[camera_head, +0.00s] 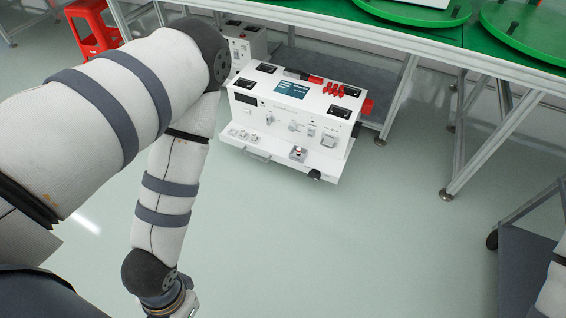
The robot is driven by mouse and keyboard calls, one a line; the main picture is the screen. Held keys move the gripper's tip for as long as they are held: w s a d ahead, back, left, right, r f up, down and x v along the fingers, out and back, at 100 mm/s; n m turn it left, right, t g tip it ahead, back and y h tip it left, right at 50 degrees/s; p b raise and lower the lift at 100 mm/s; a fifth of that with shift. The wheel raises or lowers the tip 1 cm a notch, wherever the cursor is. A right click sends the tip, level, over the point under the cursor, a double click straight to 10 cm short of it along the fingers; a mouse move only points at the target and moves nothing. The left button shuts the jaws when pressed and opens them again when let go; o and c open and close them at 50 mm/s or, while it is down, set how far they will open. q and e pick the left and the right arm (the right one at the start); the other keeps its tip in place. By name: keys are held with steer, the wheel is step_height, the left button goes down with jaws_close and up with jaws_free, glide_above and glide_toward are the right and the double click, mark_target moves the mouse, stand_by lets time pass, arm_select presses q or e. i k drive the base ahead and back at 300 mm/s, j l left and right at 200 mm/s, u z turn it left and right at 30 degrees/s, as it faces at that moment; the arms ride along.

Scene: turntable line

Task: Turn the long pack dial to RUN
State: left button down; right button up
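A white test unit (330,110) stands under the green-topped table, its front panel facing me. The panel carries small controls, among them a knob-like part (294,126) near the middle and another small part (269,117) to its left. They are too small to read, so I cannot tell which is the long pack dial or where it points. My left arm comes in from the left and bends down in front of the scene. Its wrist reaches the bottom edge, well away from the panel, and the gripper is cut off. My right gripper is out of view.
A lower ledge (262,146) juts from the unit's front. A second white unit (244,45) stands behind my arm. Table legs (483,150) stand to the right, with a dark cart (530,255) at the right edge. A red stool (93,27) is at upper left. The floor in front is clear.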

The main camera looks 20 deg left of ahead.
mark_target(292, 126)
steer(key=i+j, duration=0.85)
steer(key=i, duration=0.2)
